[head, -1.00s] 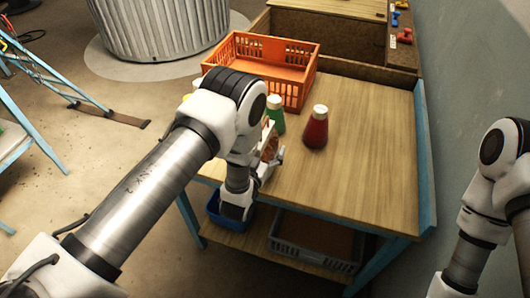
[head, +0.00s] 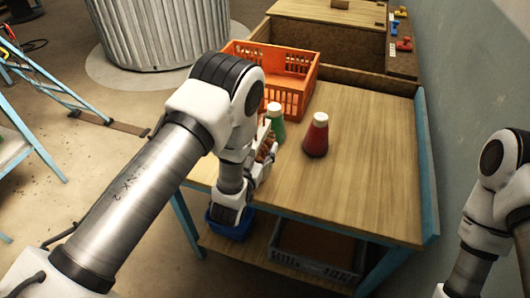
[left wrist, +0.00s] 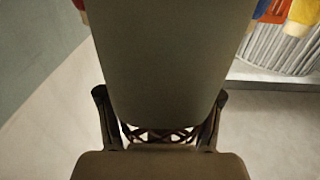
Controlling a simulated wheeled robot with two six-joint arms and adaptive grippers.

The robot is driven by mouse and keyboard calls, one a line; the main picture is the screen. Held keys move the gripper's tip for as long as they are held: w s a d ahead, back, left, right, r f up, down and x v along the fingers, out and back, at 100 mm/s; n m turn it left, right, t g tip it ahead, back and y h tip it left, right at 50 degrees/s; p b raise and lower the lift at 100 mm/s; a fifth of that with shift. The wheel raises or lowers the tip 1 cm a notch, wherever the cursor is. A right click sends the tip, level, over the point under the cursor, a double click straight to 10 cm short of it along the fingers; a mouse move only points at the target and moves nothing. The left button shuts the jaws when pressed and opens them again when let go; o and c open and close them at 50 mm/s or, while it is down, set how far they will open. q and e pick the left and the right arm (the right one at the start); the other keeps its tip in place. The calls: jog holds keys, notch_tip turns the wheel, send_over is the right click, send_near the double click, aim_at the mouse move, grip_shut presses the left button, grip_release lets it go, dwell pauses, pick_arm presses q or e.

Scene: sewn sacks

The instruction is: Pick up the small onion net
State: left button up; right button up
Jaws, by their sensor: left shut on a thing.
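The onion net (head: 266,150) shows as a small brownish-orange strip at my left gripper, near the table's left front edge in the head view. My left gripper (head: 263,172) is shut on it, and my own wrist hides most of the net. I cannot tell whether the net touches the table. In the left wrist view, the gripper (left wrist: 160,125) shows as two dark fingers below a large grey-brown shape that fills the middle. My right gripper is out of view; only its arm shows at the right edge.
A red bottle (head: 316,137) and a green bottle (head: 275,124) stand close to my left gripper on the wooden table (head: 365,165). An orange crate (head: 298,70) stands behind them. A blue bin (head: 232,228) and a grey crate (head: 315,262) are below. The table's right side is clear.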

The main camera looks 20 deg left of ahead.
pick_arm(q)
jog(key=s+a+r+b, duration=0.1)
jog(key=s+a+b, duration=0.3)
jog(key=s+a, duration=0.6)
jog(key=shift+s+r+b, duration=0.15)
jog(key=shift+s+b, duration=0.1)
jog(key=shift+b, duration=0.15)
dwell(0.5)
